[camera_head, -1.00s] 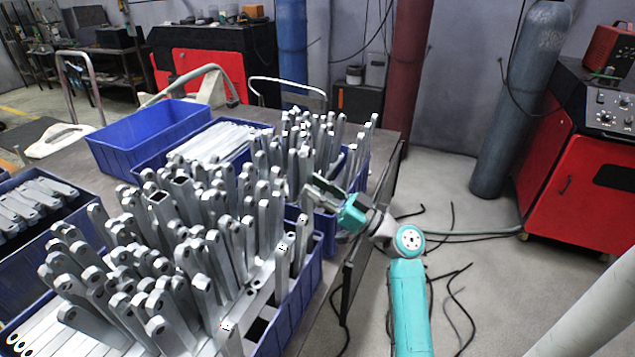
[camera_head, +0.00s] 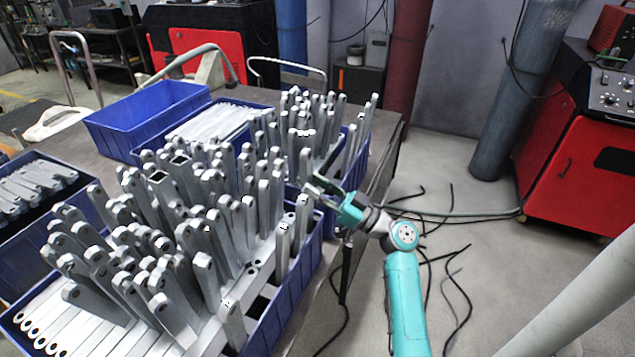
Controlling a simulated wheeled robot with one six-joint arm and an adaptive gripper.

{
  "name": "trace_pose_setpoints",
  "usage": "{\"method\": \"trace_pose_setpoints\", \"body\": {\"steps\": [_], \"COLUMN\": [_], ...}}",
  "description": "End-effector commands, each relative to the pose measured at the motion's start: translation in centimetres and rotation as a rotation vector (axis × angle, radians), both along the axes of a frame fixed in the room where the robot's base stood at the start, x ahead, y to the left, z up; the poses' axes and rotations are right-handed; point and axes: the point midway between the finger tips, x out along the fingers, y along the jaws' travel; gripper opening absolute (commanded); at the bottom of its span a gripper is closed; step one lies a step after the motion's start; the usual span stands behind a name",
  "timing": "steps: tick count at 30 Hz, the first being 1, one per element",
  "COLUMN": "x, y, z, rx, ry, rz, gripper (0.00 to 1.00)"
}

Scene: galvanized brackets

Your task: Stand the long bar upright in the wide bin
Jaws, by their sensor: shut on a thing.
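My gripper (camera_head: 314,187) is at the end of my teal arm, over the right edge of the table, by the gap between the front bin and the bin behind it. It is shut on a grey metal bar; the bar's outline is hard to tell from the grey bars behind the jaws. The wide blue bin (camera_head: 298,300) stands in front, holding many galvanized bars (camera_head: 205,275), most upright or leaning. Others lie flat at its front left. Dark gaps show by its right wall.
A second blue bin (camera_head: 358,172) with upright bars stands behind. A bin of flat bars (camera_head: 212,122), an empty blue bin (camera_head: 150,108) and another bin of parts (camera_head: 40,185) are to the left. Cables lie on the floor at right. A red cabinet (camera_head: 565,160) stands at far right.

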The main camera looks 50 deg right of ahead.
Motion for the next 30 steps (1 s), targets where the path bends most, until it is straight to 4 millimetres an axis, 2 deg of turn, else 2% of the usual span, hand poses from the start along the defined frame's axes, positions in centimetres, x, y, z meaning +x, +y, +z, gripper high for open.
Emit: {"method": "trace_pose_setpoints", "body": {"steps": [14, 15, 17, 18, 30], "x": [-0.02, -0.02, -0.02, -0.02, -0.57], "y": [0.01, 0.00, 0.00, 0.01, -0.23], "z": [-0.30, -0.29, -0.30, -0.31, -0.70], "rx": [0.000, 0.000, 0.000, 0.000, 0.001], "ry": [-0.002, -0.002, -0.002, -0.002, 0.002], "rz": [0.000, 0.000, 0.000, 0.000, -0.001], "gripper": [0.00, 0.43, 0.58, 0.62, 0.62]}}
